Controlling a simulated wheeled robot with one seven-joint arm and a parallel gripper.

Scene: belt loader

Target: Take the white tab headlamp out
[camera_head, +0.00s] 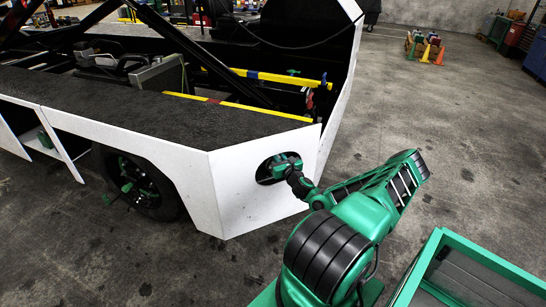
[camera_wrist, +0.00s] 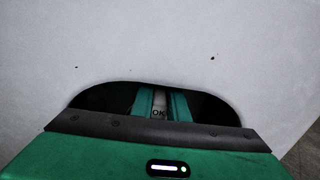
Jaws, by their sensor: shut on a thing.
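The white corner panel (camera_head: 240,195) of the belt loader has a dark oval opening (camera_head: 264,172). My gripper (camera_head: 284,166) reaches into this opening. In the wrist view, the two green fingers of my gripper (camera_wrist: 161,100) are inside the opening and shut on the white tab (camera_wrist: 159,112) of the headlamp, which carries dark letters reading "OK". The tab sits between the fingers. The rest of the headlamp is hidden by the dark opening and by my gripper's body. In the head view, the headlamp cannot be made out.
The opening's rim (camera_wrist: 118,83) lies close around my fingers. A green-framed bin (camera_head: 480,262) stands at the lower right. The loader's wheel (camera_head: 140,185) is left of the panel. Cones (camera_head: 426,52) and a crate stand far back on the floor.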

